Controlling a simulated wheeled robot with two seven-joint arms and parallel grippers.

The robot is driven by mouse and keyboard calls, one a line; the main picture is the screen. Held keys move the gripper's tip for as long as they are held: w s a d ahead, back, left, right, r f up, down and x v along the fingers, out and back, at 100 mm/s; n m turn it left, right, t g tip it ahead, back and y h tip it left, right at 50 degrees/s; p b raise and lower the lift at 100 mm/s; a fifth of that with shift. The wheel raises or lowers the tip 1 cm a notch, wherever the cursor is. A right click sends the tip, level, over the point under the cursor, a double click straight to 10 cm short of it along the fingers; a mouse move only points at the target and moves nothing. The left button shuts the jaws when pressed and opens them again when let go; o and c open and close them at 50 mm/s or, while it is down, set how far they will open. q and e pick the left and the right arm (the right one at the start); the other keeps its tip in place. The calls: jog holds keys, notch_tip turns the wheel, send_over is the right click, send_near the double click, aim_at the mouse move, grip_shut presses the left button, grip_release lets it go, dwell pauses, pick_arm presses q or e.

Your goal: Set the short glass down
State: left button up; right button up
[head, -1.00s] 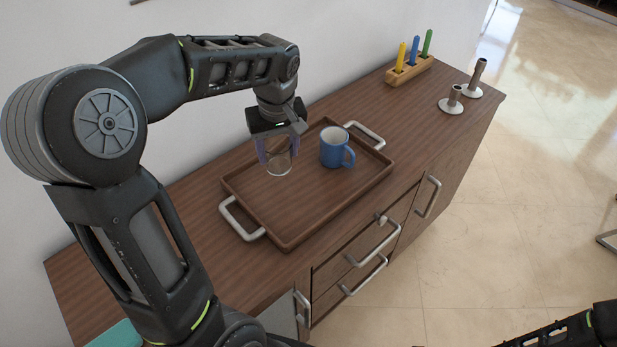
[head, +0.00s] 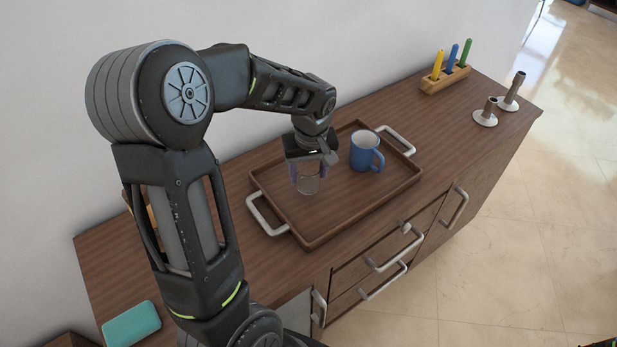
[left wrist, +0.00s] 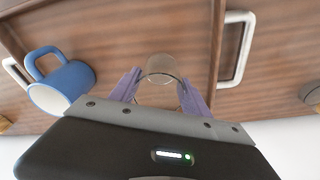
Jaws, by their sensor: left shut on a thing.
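My left gripper (head: 309,177) is shut on the short glass (head: 309,187), a clear tumbler, with its purple fingers on either side. The glass is over the left-middle part of the brown wooden tray (head: 308,241), low and close to its floor. I cannot tell whether its base touches. In the left wrist view the glass (left wrist: 160,66) sits between the fingertips (left wrist: 160,88). A blue mug (head: 364,157) stands on the tray to the right of the glass, apart from it; it also shows in the left wrist view (left wrist: 66,82). My right gripper is not in view.
The tray lies on a wooden cabinet top. A pen block (head: 444,80) and two candle holders (head: 485,118) stand at the far right. A teal box (head: 131,324) is at the near left. The tray's front half is bare. A wall runs behind.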

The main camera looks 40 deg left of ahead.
aim_at(308, 180)
pick_arm(q)
jog(key=shift+f, duration=1.35)
jog(key=shift+f, duration=0.25)
jog(key=o, duration=1.6)
jog(key=shift+r, duration=0.1)
jog(key=shift+r, duration=0.1)
jog(key=shift+r, duration=0.6)
jog(key=r, duration=0.3)
jog(key=d+r, duration=0.1)
jog(key=r, duration=0.3)
jog(key=s+r, duration=0.1)
jog(key=r, duration=0.2)
jog(key=shift+d+r, duration=0.2)
jog(key=shift+r, duration=0.2)
